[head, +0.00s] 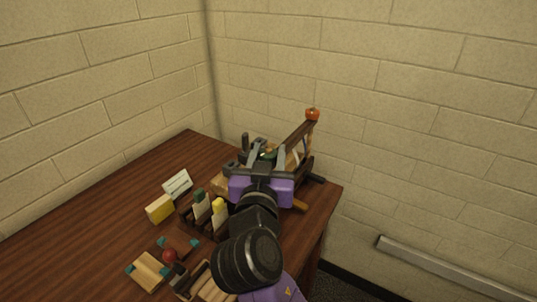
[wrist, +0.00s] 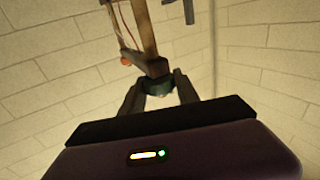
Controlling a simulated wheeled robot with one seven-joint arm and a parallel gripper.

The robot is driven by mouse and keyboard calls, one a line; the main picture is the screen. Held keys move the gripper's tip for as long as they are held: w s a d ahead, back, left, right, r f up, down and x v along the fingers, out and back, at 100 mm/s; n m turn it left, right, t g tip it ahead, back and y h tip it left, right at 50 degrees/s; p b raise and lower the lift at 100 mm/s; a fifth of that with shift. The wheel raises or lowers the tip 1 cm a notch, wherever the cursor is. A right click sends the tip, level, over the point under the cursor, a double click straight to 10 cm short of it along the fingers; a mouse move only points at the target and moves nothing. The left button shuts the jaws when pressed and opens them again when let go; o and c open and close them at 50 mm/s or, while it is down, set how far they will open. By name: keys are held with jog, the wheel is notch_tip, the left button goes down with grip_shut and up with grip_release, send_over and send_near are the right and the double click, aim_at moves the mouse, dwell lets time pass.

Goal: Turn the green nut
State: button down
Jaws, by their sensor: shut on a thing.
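The green nut (wrist: 158,87) looks dark teal in the wrist view and sits between my two fingers, at the end of a wooden frame. In the head view only a bit of green (head: 269,153) shows between the fingers. My gripper (head: 262,155) is shut on the nut, with a finger on each side of it. The wooden frame (head: 298,134) is a brown device with a slanted beam and an orange knob (head: 312,115) on top. My gripper and wrist hide much of its near side.
The brown table (head: 100,215) stands in a corner of block walls. A yellow block (head: 160,208), a white card (head: 177,184), a rack with green- and yellow-topped items (head: 210,210) and a small wooden piece (head: 148,270) lie left of my arm. The left table area is clear.

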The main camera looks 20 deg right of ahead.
aim_at(267, 160)
jog(key=c, duration=0.9)
grip_release()
jog(key=shift+b+v, duration=0.7)
jog(key=shift+v, duration=3.2)
jog(key=shift+a, duration=0.1)
